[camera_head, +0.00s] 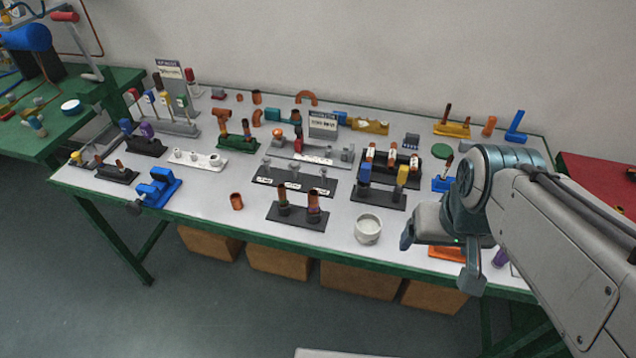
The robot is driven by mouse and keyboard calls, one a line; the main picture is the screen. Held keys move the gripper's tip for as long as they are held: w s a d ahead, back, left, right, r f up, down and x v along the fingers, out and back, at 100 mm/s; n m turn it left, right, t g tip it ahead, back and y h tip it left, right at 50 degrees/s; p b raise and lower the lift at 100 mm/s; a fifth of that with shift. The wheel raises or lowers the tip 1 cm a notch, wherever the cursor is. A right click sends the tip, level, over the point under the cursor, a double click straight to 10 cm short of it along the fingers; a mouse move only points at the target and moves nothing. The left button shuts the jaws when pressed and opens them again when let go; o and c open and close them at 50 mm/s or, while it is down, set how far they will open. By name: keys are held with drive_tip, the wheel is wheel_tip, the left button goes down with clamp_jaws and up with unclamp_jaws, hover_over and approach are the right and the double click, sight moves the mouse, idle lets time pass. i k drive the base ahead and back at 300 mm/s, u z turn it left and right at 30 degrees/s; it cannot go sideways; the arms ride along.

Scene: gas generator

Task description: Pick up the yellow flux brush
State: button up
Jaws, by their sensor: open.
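A yellow-topped upright piece (402,176), which may be the yellow flux brush, stands in the right part of a black holder (378,201) in the front right half of the table. A similar blue-topped piece (364,173) stands left of it in the same holder. At this size I cannot make out bristles. My gripper (440,259) is open with its fingers spread, in front of and to the right of the holder, over the table's front edge. It is apart from the yellow piece, and nothing shows between its fingers.
A white cup (368,229) stands left of my gripper. An orange holder (447,252) is partly hidden behind the gripper. A black stand with copper pieces (297,216) is farther left. Several stands crowd the table (215,202); its front left strip is fairly clear.

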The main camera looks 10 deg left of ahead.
sight(403, 170)
drive_tip(key=u, duration=1.75)
drive_tip(key=i, duration=0.95)
drive_tip(key=z, duration=2.65)
